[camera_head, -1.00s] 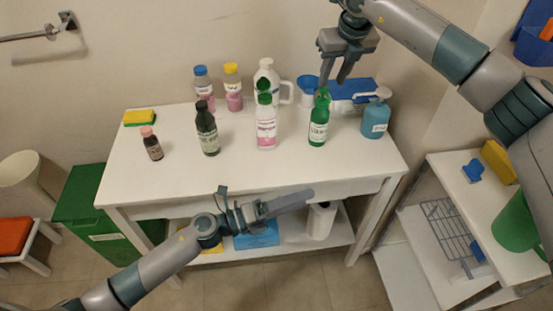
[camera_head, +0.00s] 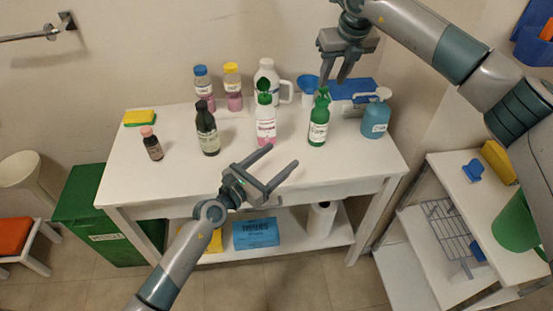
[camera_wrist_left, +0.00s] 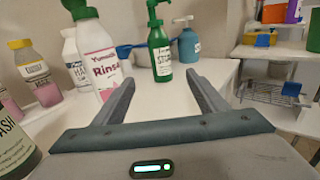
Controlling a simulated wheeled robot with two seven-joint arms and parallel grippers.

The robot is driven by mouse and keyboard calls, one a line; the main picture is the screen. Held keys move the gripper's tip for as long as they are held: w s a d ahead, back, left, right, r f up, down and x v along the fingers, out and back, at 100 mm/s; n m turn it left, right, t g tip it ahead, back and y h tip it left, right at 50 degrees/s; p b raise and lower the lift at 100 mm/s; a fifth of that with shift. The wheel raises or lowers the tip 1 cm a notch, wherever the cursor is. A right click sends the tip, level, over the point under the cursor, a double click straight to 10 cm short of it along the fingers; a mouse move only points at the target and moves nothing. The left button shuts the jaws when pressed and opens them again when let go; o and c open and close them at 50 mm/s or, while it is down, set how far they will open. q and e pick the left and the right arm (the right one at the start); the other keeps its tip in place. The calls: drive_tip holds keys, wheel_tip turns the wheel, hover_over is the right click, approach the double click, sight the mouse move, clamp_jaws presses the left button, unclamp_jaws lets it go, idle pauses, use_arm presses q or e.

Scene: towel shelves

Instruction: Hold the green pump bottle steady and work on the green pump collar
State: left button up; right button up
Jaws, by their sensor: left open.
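The green pump bottle (camera_head: 317,133) stands upright on the white table, right of centre. Its green pump collar (camera_head: 322,101) and head are at its top. In the left wrist view the bottle (camera_wrist_left: 161,60) stands ahead, just beyond the finger gap, with its pump head partly cut by the top edge. My left gripper (camera_head: 283,155) is open and empty at the table's front edge, in front of the bottle and apart from it. My right gripper (camera_head: 333,83) hangs just above the pump head, fingers down and apart, with nothing seen between them.
A white bottle with a green cap (camera_head: 266,132) stands left of the green bottle. A blue pump bottle (camera_head: 375,121) stands at its right. A dark bottle (camera_head: 208,135) is further left. The table front is clear.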

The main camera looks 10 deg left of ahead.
sight(313, 130)
use_arm(q)
drive_tip(key=shift+w, duration=0.1)
drive_tip(key=x, duration=1.7)
drive_tip(key=shift+d, duration=0.1)
